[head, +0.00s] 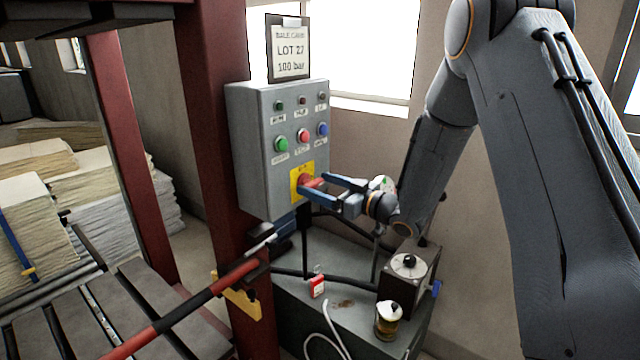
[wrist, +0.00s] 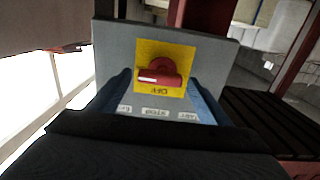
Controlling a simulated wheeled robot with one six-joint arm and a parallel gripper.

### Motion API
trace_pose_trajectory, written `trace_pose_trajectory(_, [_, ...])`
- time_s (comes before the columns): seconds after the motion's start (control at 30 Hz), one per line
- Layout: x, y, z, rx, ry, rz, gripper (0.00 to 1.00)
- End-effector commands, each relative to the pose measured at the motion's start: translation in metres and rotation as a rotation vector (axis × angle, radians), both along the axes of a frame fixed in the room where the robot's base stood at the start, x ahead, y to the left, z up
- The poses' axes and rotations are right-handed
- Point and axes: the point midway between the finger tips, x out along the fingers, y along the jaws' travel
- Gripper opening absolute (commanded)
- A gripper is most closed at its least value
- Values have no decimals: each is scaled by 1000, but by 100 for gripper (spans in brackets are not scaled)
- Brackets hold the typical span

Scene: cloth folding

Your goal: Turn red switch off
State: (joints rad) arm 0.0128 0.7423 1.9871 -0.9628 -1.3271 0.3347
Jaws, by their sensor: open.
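The red switch (head: 304,181) is a rotary knob on a yellow plate, low on the front of the grey control box (head: 250,150). In the wrist view the switch (wrist: 158,74) has its bar lying sideways, with the white mark at the left end. The word OFF reads upside down on the plate just below it. My gripper (head: 313,184) is open in front of the switch, with one blue finger on each side. In the wrist view the fingers flank the yellow plate. I cannot tell whether they touch the switch.
Green, red and blue buttons (head: 303,136) sit above the switch. A dark red post (head: 215,120) stands left of the box. A grey cabinet (head: 345,265) below carries a red padlock-like tag (head: 317,287), a dark box (head: 408,275) and a small jar (head: 388,320). A red-black lever (head: 200,305) crosses the front.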

Motion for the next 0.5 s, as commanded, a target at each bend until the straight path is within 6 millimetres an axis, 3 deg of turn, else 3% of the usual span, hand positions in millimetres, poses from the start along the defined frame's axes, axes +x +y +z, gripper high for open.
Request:
trace_pose_trajectory(0.23, [1,0,-1,-1,1,-1,70])
trace_pose_trajectory(0.47, [0,0,-1,-1,1,0,31])
trace_pose_trajectory(0.5, [0,0,-1,-1,1,0,31])
